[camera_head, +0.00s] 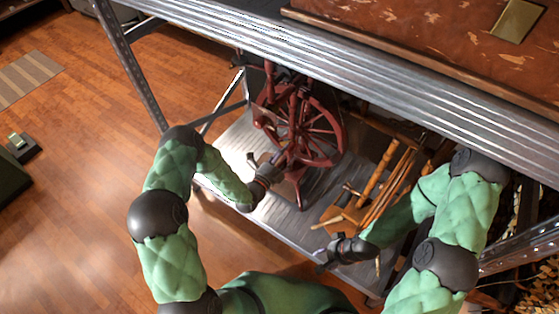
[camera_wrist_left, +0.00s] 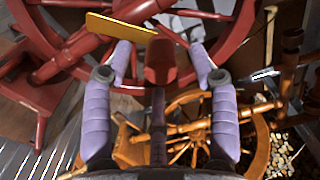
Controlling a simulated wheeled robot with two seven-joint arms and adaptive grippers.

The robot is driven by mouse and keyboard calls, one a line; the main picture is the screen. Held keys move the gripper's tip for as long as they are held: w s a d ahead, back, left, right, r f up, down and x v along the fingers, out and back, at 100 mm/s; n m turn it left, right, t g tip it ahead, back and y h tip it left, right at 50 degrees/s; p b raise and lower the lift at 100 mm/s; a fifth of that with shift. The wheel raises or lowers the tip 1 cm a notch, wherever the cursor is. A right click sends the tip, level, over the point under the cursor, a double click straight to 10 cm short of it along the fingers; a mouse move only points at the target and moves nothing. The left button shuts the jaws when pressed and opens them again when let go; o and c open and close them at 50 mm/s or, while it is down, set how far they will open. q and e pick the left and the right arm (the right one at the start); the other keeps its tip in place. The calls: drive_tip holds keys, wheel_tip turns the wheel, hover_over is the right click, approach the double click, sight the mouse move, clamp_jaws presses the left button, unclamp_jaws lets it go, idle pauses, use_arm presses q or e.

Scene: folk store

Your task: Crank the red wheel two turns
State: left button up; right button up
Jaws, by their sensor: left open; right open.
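The red wheel (camera_head: 322,130) is a dark red spoked spinning wheel, upright on its stand on the lower shelf of a metal rack. My left gripper (camera_head: 281,158) is at the wheel's lower left side, close to its frame. In the left wrist view the open purple fingers of my left gripper (camera_wrist_left: 161,58) frame a red peg-like part (camera_wrist_left: 160,62) of the red wheel (camera_wrist_left: 222,38); I cannot tell whether they touch it. My right gripper (camera_head: 322,262) is low over the shelf's front edge, away from the wheel, and its fingers are small in view.
An orange-brown wooden spinning wheel (camera_head: 365,190) lies right of the red one; it also shows in the left wrist view (camera_wrist_left: 190,128). The rack's upper shelf (camera_head: 400,70) overhangs the wheel. A metal post (camera_head: 130,65) stands left.

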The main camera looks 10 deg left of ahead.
use_arm(q)
drive_tip(key=shift+b+x, duration=0.35)
drive_tip(key=shift+x, duration=1.1)
drive_tip(key=c, duration=0.9)
drive_tip(key=shift+c, duration=0.4)
drive_tip(key=shift+c, duration=0.9)
